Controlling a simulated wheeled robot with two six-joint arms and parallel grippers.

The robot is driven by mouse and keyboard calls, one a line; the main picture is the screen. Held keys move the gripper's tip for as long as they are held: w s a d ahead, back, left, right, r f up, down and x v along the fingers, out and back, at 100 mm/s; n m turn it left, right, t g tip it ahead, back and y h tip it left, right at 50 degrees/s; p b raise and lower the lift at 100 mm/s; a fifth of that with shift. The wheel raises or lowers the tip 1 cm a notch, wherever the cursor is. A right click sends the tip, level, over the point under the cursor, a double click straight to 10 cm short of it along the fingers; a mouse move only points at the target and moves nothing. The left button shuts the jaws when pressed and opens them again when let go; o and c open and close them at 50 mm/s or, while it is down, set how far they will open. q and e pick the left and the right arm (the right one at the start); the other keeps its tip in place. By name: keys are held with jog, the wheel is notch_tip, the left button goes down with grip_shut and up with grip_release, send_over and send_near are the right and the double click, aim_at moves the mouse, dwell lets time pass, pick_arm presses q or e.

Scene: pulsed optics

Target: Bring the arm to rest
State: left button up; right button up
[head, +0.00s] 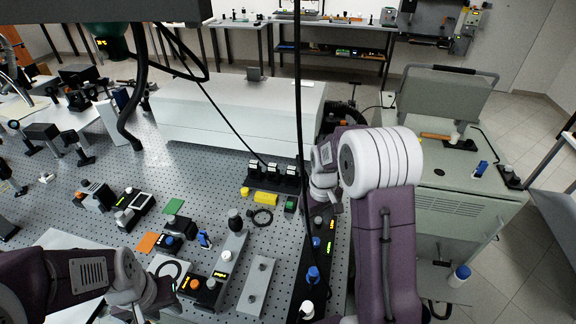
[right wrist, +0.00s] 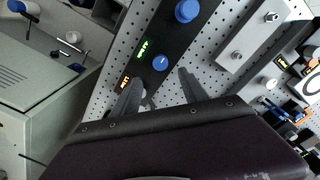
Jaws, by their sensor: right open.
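My right arm reaches forward along the right edge of the perforated optical table (head: 110,205). Its gripper (head: 333,205) hangs over the far part of a long black panel (head: 310,270).
A large white box (head: 235,110) stands behind. Small devices, a green card (head: 173,206) and an orange card (head: 148,242) lie left of the panel. A grey cabinet (head: 455,215) stands right of the table. Black cables hang across the middle.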

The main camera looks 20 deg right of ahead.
jog(key=shift+a+f, duration=0.1)
jog(key=s+a+f+m+b, duration=0.1)
jog(key=s+a+b, duration=0.1)
jog(key=s, duration=0.4)
jog(key=s+a+f+m+t+b, duration=0.1)
jog(key=s+a+m, duration=0.1)
jog(key=s+a, duration=0.3)
jog(key=shift+s+b, duration=0.35)
jog(key=shift+s, duration=0.55)
jog(key=shift+s, duration=0.15)
jog(key=shift+f, duration=0.1)
